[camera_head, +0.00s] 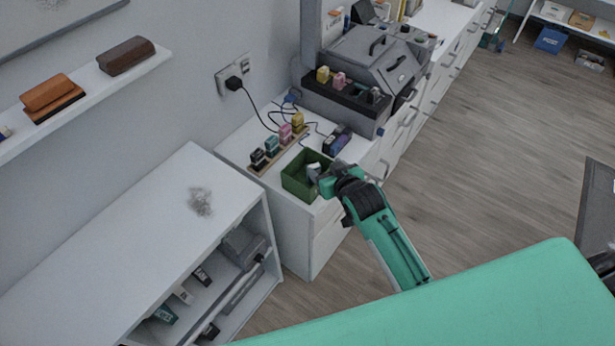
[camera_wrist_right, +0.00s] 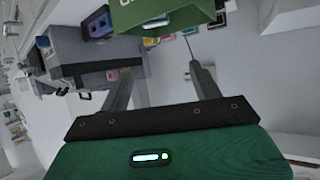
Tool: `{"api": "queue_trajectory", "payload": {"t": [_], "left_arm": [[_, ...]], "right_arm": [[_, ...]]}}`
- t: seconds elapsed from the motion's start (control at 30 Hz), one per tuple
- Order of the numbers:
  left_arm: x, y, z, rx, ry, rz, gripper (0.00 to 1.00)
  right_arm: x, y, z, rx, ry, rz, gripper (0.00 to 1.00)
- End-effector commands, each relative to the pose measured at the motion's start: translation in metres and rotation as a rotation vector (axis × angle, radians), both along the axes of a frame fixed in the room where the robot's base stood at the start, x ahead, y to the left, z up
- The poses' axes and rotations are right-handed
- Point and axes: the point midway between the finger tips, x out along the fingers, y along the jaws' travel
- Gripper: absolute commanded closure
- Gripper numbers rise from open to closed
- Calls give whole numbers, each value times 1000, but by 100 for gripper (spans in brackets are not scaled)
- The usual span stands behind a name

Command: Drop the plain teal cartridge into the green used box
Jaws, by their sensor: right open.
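My right gripper (camera_head: 320,172) is at the right side of the green used box (camera_head: 296,188), with its tip over the box. In the wrist view its two fingers (camera_wrist_right: 162,78) are apart with nothing held between them. The green box also shows at the top of the wrist view (camera_wrist_right: 165,12), beyond the fingertips. A teal cartridge (camera_head: 271,146) stands in the wooden rack beside the box; whether it is plain is too small to tell. No loose teal cartridge shows, and part of the box's inside is hidden by my gripper. My left gripper is out of view.
The wooden rack (camera_head: 264,166) also holds black, pink and yellow cartridges. A grey printer (camera_head: 360,60) stands behind, with yellow, pink and dark cartridges in its front holder. A dark purple-marked item (camera_head: 337,139) lies between. A low white shelf (camera_head: 130,235) stands left.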

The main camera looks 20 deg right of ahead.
Motion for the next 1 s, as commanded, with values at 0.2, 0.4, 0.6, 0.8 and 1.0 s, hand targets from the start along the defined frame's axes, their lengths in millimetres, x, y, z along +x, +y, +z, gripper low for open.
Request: {"api": "queue_trajectory", "payload": {"t": [0.2, 0.4, 0.6, 0.8, 1.0], "left_arm": [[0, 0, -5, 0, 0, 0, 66], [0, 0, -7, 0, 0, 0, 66], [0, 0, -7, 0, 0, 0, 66], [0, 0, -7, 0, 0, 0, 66], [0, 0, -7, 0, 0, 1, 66]], "right_arm": [[-38, -5, 17, 0, 0, 1, 35], [-59, -8, 28, 0, 0, 0, 35], [-65, -9, 32, 0, 0, 0, 35], [-65, -9, 32, 0, 0, 0, 35], [-65, -9, 30, 0, 2, 0, 35]]}}
